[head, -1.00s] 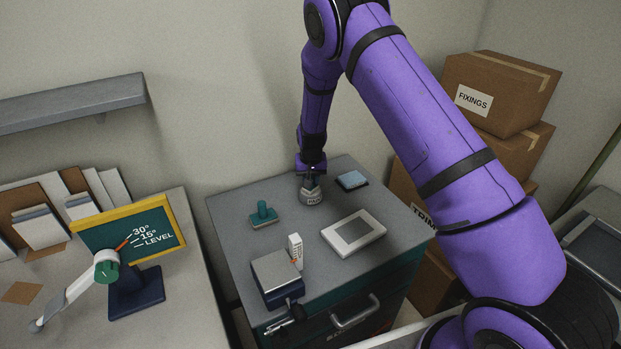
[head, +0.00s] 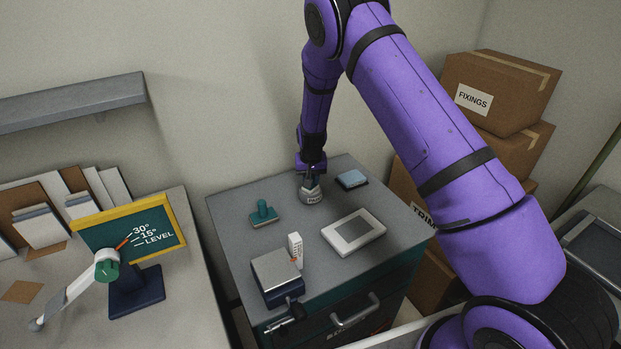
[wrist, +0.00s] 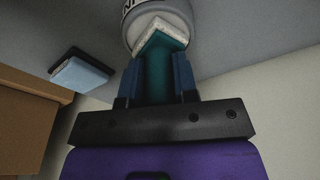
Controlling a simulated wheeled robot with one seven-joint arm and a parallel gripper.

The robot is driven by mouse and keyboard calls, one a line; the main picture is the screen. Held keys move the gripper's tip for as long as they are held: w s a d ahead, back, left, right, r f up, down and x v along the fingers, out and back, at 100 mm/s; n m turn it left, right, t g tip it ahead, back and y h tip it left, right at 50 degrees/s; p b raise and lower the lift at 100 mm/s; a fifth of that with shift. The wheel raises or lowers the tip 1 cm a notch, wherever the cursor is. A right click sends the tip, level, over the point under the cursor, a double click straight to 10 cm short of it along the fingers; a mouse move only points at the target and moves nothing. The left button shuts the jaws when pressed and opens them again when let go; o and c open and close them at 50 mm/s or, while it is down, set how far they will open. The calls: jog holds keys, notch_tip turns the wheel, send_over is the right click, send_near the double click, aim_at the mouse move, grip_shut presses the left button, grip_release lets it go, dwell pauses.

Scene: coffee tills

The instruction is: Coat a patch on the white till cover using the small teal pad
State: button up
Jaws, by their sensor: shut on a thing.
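My gripper (head: 312,168) is shut on the small teal pad (wrist: 165,75), holding it by its teal body between blue fingers. The pad's whitish end (wrist: 160,38) is at the mouth of a grey pot (head: 311,192), also in the wrist view (wrist: 133,8); I cannot tell how deep it sits or whether it is wet. The white till cover (head: 333,242) lies flat on the grey top, right of and nearer than the pot, with a darker grey patch in its middle. Another teal pad with a knob handle (head: 263,213) stands left of the pot.
A light blue block on a dark base (head: 352,179) lies right of the pot. A small white marked box (head: 295,247) and a metal-topped block (head: 276,272) stand at the front left. An angle board (head: 150,240) is on the left table. Boxes (head: 500,90) are stacked at right.

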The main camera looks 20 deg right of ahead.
jog(key=shift+f, duration=0.1)
jog(key=shift+r, duration=3.55)
